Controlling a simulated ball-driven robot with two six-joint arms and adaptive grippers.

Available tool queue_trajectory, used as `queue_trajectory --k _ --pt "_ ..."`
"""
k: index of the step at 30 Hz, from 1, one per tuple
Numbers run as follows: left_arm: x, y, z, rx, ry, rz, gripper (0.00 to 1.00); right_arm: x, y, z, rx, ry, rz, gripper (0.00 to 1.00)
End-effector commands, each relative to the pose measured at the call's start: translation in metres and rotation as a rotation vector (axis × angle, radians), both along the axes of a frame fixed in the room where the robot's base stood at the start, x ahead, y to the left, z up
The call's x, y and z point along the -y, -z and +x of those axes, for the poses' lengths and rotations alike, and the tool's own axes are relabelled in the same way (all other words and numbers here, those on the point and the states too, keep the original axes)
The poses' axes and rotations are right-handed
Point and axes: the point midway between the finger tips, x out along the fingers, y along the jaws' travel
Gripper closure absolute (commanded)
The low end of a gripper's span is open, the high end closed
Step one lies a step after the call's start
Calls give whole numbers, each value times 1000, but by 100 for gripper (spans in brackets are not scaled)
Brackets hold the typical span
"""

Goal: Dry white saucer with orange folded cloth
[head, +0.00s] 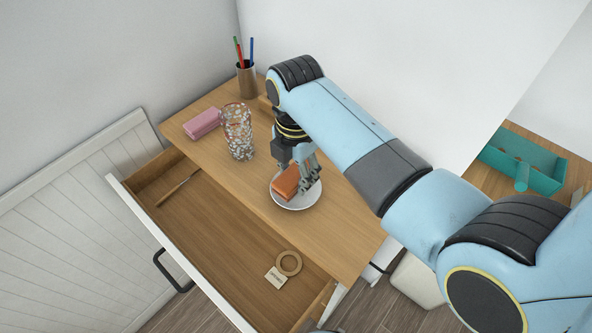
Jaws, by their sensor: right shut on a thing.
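A white saucer (297,205) lies on the wooden desk top near the edge above the open drawer. The orange folded cloth (284,183) is over the saucer and covers much of its middle. My right gripper (308,184) points down over the saucer and is shut on the cloth. The fingers hide part of the cloth and saucer. I cannot tell how firmly the cloth touches the saucer. My left gripper is not in view.
An open drawer (215,225) holds a tape ring (288,263), a small card (276,278) and a thin stick. A patterned glass (238,132), a pink block (202,124) and a pencil cup (247,80) stand left of my arm. A teal tray (535,165) is at right.

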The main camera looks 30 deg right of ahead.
Motion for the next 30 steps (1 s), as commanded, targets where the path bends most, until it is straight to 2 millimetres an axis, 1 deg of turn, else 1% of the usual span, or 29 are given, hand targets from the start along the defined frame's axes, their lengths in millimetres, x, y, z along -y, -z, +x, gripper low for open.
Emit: queue_trajectory --k 10,18,30 --pt "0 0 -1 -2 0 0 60 0 0 0 0 0 0 84" --pt "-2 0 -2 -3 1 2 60 0 6 0 0 0 0 84" --pt "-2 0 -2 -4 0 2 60 0 8 0 0 0 0 84"
